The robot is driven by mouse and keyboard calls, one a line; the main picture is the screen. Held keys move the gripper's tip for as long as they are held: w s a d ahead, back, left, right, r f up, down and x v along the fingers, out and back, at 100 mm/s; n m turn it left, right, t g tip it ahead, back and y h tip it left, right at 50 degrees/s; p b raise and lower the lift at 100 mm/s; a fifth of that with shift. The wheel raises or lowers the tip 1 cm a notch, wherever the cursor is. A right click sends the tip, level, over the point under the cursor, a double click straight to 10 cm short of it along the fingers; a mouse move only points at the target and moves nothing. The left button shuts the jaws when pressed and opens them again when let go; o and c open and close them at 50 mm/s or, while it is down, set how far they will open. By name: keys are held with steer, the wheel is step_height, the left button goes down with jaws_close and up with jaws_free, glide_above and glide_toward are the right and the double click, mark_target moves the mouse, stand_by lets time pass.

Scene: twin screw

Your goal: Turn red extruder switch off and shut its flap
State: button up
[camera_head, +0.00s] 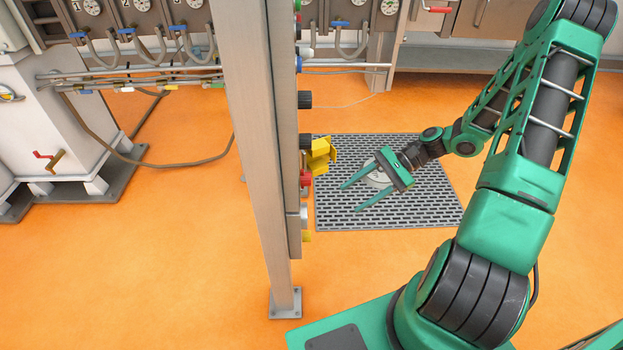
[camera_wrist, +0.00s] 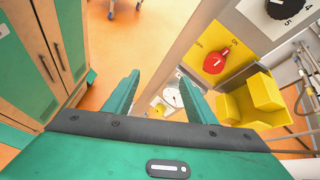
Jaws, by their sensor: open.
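The red extruder switch (camera_wrist: 214,61) sits on a yellow plate in the wrist view, right of my fingers. My gripper (camera_head: 352,197) is open and empty, right of the panel and apart from switch and flap. Both fingers (camera_wrist: 157,78) show in the wrist view.
The panel's grey post (camera_head: 255,150) stands left of my gripper. A black knob (camera_wrist: 290,6) and a white gauge (camera_wrist: 172,97) are on the same panel. A slotted grey floor grate (camera_head: 390,210) lies under my gripper. Green cabinets (camera_wrist: 35,60) stand left in the wrist view.

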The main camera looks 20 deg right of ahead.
mark_target(306, 179)
steer(key=shift+w+m+t+y, duration=2.6)
steer(key=shift+w+t, duration=0.2)
steer(key=shift+w, duration=0.25)
steer(key=x, duration=1)
steer(key=shift+a+r, duration=0.15)
steer(key=shift+a, duration=0.05)
steer(key=shift+w, duration=0.1)
steer(key=c, duration=1)
